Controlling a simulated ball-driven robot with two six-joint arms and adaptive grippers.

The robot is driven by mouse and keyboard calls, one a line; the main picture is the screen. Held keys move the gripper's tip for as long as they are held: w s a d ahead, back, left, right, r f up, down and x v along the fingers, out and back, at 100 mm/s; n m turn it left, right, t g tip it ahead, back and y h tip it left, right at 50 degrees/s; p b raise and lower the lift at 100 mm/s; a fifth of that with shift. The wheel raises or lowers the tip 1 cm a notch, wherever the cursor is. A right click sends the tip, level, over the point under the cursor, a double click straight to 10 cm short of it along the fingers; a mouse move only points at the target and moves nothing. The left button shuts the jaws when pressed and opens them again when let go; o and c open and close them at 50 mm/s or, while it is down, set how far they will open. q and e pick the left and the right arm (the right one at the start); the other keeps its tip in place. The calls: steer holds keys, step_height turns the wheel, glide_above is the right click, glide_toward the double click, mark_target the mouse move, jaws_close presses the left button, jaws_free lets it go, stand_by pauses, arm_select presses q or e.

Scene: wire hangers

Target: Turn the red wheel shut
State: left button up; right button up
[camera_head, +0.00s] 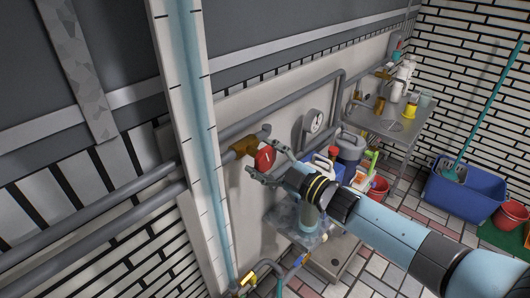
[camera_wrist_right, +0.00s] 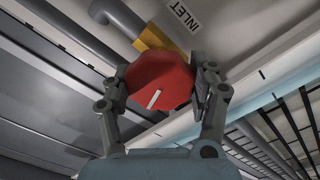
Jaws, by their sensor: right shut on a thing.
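The red wheel (camera_head: 265,158) sits on a brass valve (camera_head: 243,147) on the grey pipe at the wall. It also shows in the right wrist view (camera_wrist_right: 160,82), with a white line on its face that runs slightly slanted from upright. My right gripper (camera_head: 262,164) reaches in from the lower right, and its two fingers lie on either side of the wheel. In the right wrist view the fingers close on the wheel's rim. A label reading INLET (camera_wrist_right: 182,17) is beside the yellow valve body (camera_wrist_right: 153,38). My left gripper is not in view.
A tall, blue-filled clear tube (camera_head: 196,130) stands left of the valve. A round gauge (camera_head: 314,121) is on the wall to the right. Below are a sink shelf (camera_head: 388,122), a blue crate (camera_head: 463,191), a red bucket (camera_head: 510,214) and several bottles.

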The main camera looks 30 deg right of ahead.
steer(key=shift+m+p, duration=0.8)
steer(key=shift+m, duration=1)
steer(key=shift+f, duration=0.1)
steer(key=o, duration=1.2)
steer(key=shift+s+d, duration=0.1)
steer(key=shift+s, duration=0.15)
steer(key=v, duration=1.1)
steer(key=shift+s, duration=0.3)
